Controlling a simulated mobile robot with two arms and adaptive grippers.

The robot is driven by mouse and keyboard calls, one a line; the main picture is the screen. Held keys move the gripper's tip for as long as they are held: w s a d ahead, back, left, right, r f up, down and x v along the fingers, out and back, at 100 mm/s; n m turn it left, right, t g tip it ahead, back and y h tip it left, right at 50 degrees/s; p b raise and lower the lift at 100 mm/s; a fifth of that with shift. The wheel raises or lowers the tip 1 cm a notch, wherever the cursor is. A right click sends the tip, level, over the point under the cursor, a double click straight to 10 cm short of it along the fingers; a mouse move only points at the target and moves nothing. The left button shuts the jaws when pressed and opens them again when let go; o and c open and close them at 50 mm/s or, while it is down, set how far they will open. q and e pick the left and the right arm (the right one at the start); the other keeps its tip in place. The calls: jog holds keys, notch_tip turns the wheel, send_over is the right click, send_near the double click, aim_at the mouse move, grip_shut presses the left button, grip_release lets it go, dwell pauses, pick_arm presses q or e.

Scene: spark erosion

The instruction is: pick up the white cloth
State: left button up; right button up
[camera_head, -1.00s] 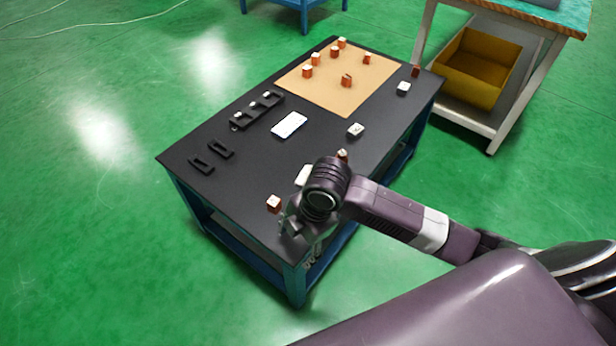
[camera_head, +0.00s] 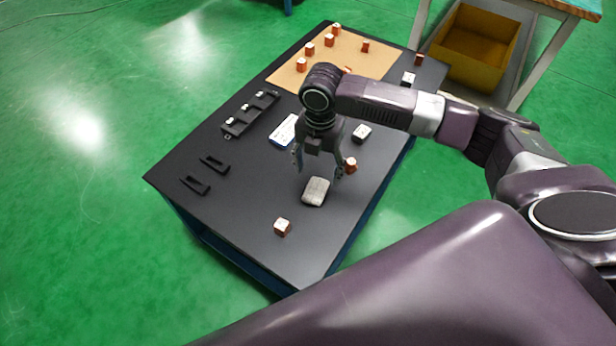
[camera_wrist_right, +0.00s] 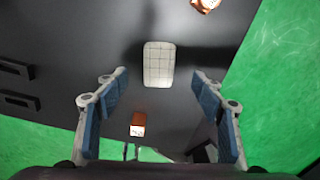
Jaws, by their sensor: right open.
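The white cloth (camera_head: 316,191) is a small folded pad on the black table top, toward its near end. In the right wrist view the cloth (camera_wrist_right: 159,64) shows a grid pattern and lies between and beyond the fingertips. My right gripper (camera_head: 318,172) is open and empty above the table, just behind the cloth in the head view. Its blue-padded fingers (camera_wrist_right: 160,95) are spread wide in the wrist view. I see no contact with the cloth. My left gripper is not in view.
An orange block (camera_head: 283,227) stands near the cloth, and another (camera_head: 350,165) is close to the right finger. A white-topped block (camera_head: 361,133), a white card (camera_head: 284,131) and black holders (camera_head: 214,165) are farther off. A tan mat (camera_head: 375,58) carries several orange blocks.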

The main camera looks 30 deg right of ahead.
aim_at(316, 189)
jog(key=shift+f, duration=0.55)
jog(key=shift+s+a+f+b, duration=0.1)
jog(key=shift+s+f+b, duration=0.1)
jog(key=shift+f, duration=0.35)
jog(key=shift+s+a+f+b, duration=0.1)
jog(key=shift+f+b, duration=0.1)
jog(key=shift+f, duration=0.35)
notch_tip(316, 189, down, 3)
jog(key=shift+w+a+f+b, duration=0.1)
jog(key=shift+f+b, duration=0.05)
jog(key=shift+b, duration=0.3)
jog(key=shift+f, duration=0.4)
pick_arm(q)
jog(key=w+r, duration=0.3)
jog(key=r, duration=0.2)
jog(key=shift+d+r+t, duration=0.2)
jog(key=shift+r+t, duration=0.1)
pick_arm(e)
jog(key=shift+c, duration=0.6)
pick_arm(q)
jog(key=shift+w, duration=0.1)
pick_arm(e)
jog(key=c, duration=1)
